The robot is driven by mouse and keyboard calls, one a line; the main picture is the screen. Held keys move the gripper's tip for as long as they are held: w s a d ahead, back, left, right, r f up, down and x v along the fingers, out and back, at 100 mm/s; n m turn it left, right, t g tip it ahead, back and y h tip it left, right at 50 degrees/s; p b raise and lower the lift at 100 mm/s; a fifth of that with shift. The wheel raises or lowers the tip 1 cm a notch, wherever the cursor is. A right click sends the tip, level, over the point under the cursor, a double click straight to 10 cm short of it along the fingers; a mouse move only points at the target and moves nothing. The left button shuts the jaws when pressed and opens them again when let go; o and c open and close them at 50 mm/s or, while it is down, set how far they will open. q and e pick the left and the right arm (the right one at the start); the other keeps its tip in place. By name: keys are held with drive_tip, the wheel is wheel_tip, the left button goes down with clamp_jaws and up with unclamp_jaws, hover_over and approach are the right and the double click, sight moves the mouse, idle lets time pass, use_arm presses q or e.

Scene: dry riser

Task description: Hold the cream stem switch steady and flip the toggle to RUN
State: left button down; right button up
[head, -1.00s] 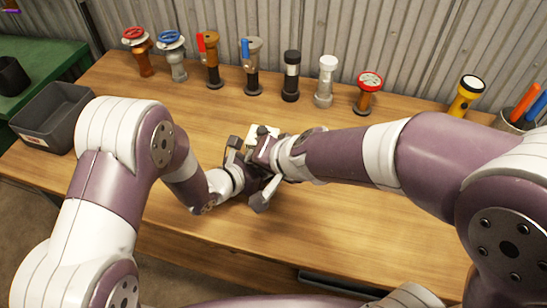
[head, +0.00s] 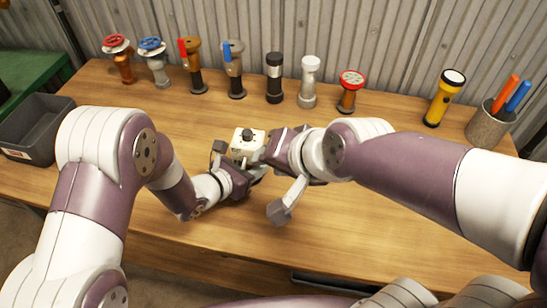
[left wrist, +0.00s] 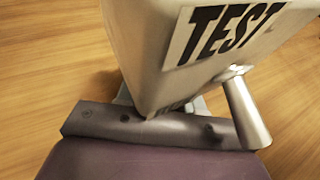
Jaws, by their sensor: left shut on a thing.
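The cream stem switch (head: 247,142) is a small cream box with a black knob on top, above the middle of the workbench. My left gripper (head: 238,163) is shut on it from the left and front. In the left wrist view, the cream body fills the top, with a black-on-white TEST label (left wrist: 222,30). A silver toggle lever (left wrist: 245,112) juts from the body beside the label, pointing down and slightly right. My right gripper (head: 275,180) is beside the switch on its right, one finger spread out toward the front. Contact with the toggle cannot be seen.
Several valves and fittings, including a red-wheel valve (head: 121,62) and a white-topped one (head: 308,80), line the bench (head: 390,200) at the back. A yellow torch (head: 443,98) and a pen cup (head: 488,128) stand right. A grey bin (head: 40,130) is left. The front is clear.

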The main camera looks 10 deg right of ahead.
use_arm(q)
drive_tip(key=c, duration=0.6)
unclamp_jaws()
drive_tip(key=shift+c, duration=0.2)
